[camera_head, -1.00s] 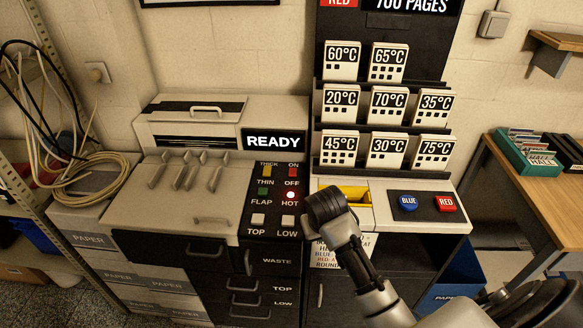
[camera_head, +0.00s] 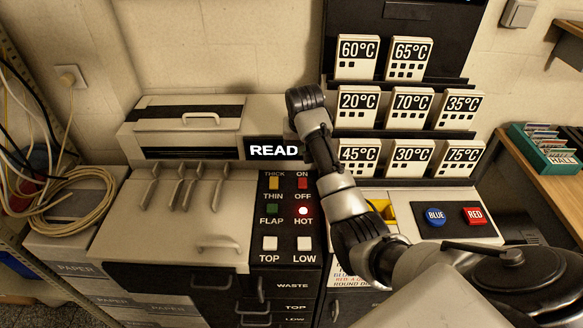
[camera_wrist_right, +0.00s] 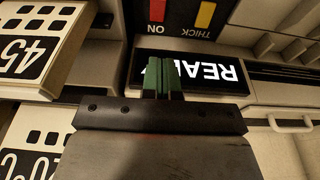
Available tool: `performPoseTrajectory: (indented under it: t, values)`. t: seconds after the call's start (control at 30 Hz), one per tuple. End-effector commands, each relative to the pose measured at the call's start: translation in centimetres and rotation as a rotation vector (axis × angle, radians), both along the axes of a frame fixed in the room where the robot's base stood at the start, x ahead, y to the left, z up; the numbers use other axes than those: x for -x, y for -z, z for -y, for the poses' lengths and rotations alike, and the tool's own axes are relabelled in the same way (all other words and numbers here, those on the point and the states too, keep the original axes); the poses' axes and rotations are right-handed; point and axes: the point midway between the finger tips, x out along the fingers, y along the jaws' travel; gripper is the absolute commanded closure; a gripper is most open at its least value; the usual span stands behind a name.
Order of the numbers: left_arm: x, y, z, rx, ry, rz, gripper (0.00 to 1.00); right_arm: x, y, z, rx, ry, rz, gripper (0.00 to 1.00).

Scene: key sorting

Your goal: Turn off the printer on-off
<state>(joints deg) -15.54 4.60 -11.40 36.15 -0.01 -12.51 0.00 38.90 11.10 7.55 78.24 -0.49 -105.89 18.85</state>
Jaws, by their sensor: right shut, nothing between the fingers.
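The printer on-off switch (camera_head: 303,184) is a small red rocker between the words ON and OFF on the black control panel. It also shows upside down at the top of the right wrist view (camera_wrist_right: 157,10). The lit READY sign (camera_head: 273,150) is above the panel, and my right arm covers its last letter in the head view. My right gripper (camera_wrist_right: 162,80) is shut and empty, its green fingertips in front of the READY sign in the wrist view. In the head view its fingers are mostly hidden by my arm. My left gripper is out of view.
White TOP and LOW buttons sit below. Temperature cards (camera_head: 410,105) stand on racks to the right, close to my right arm.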

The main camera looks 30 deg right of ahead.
Motion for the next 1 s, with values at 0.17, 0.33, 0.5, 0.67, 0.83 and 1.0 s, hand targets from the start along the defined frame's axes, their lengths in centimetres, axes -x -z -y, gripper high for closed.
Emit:
performPoseTrajectory:
  t: [0.17,0.33,0.5,0.67,0.83,1.0]
  values:
    - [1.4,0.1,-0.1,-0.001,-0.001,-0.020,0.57,0.0,0.0,0.0,-0.001,0.001,-0.001,1.00]
    - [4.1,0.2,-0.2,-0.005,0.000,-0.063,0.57,0.0,0.0,0.0,0.000,0.001,0.000,1.00]
    - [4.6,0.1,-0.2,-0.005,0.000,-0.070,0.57,-0.2,1.1,0.2,-0.001,0.001,-0.003,1.00]
    - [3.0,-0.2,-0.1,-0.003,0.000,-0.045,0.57,-0.7,3.9,0.5,-0.001,0.001,-0.005,1.00]
    - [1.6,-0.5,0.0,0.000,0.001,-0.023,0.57,-1.4,7.6,0.9,-0.002,0.001,-0.006,1.00]
    - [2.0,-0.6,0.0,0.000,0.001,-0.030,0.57,-1.7,10.8,1.1,-0.001,0.000,-0.004,1.00]
